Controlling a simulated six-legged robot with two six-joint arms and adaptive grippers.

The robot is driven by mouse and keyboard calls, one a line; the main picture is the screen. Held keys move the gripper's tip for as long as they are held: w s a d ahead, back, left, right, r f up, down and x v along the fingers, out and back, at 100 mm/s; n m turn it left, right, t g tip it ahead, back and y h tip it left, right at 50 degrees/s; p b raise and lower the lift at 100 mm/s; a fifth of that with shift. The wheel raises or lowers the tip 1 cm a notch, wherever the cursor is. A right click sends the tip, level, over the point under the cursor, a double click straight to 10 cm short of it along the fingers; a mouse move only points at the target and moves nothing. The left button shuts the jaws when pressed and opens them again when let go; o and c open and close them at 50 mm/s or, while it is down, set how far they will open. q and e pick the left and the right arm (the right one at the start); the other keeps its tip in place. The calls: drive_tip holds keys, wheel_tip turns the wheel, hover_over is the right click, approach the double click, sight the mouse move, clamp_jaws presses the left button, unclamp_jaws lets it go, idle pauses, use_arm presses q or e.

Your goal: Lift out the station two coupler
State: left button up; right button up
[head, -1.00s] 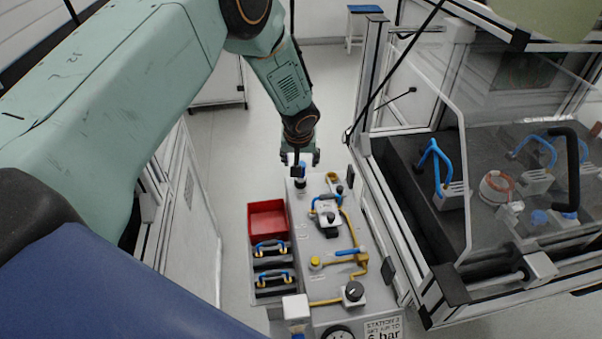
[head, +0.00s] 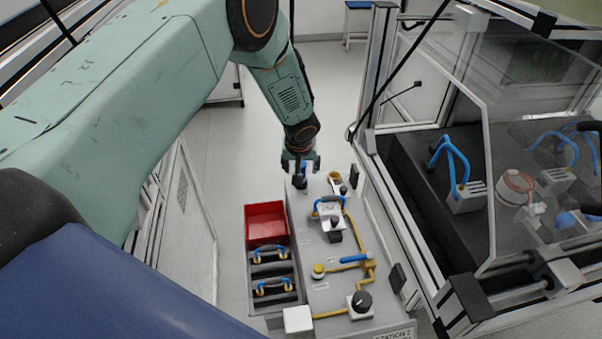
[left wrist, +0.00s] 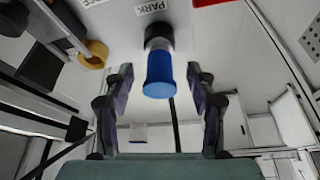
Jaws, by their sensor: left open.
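The grey panel (head: 300,262) carries a STATION 2 label at its near edge. At its far end, a blue cylinder on a dark collar (left wrist: 158,75) stands beside a PARK label. My left gripper (head: 301,164) is over that end. In the left wrist view my left gripper (left wrist: 159,100) is open, with its fingers either side of the cylinder and gaps on both sides. In the head view the gripper mostly hides the cylinder. A white block with a blue handle (head: 328,208) sits mid-panel. I cannot tell which part is the coupler. My right gripper is not in view.
A red bin (head: 266,223) and a black rack with blue-handled pieces (head: 270,254) sit left of the panel. A clear-walled enclosure (head: 455,95) stands right. Floor is open at the far left.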

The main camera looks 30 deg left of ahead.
use_arm(q)
drive_tip(key=shift+s+d+r, duration=0.15)
drive_tip(key=shift+s+r, duration=0.15)
drive_tip(key=shift+s, duration=0.05)
drive_tip(key=shift+w+f, duration=0.35)
drive_tip(key=c, duration=0.6)
drive_tip(key=shift+s+r, duration=0.25)
drive_tip(key=c, duration=0.4)
drive_tip(key=shift+c, duration=0.9)
drive_tip(key=shift+w+f, duration=0.15)
drive_tip(key=shift+w, duration=0.05)
clamp_jaws()
